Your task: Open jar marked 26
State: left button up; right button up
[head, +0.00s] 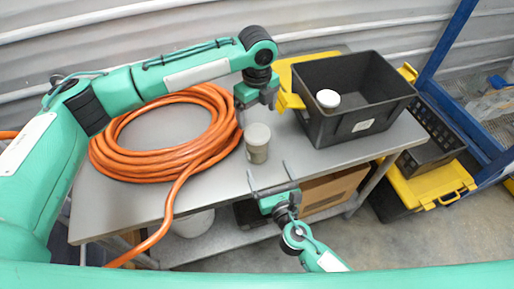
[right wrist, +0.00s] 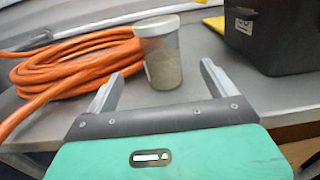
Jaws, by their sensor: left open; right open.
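A jar (head: 257,146) with a pale grey lid and a see-through body holding grey-brown material stands upright on the grey table. It also shows in the right wrist view (right wrist: 163,64); no number is readable on it. My left gripper (head: 256,110) is open, pointing down just behind and above the jar, apart from its lid. My right gripper (head: 267,168) is open at the table's front edge, its fingers pointing at the jar from the front. In the right wrist view the jar stands beyond and between the two fingertips, with nothing held.
A coiled orange hose (head: 165,170) lies left of the jar and hangs over the front edge of the table (head: 125,208). A black bin (head: 345,122) stands at right, with a white round lid (head: 328,98) inside. Yellow parts (head: 289,80) lie behind it.

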aim_at(257, 132)
jog(key=x, duration=1.3)
jog(key=shift+w+a, duration=0.15)
jog(key=shift+w, duration=0.2)
jog(key=shift+c, duration=0.2)
grip_shut()
pick_arm(q)
jog(key=m, duration=0.6)
jog(key=shift+r, duration=0.1)
jog(key=m, duration=0.7)
jog(key=shift+r, duration=0.15)
jog(key=shift+f, duration=4)
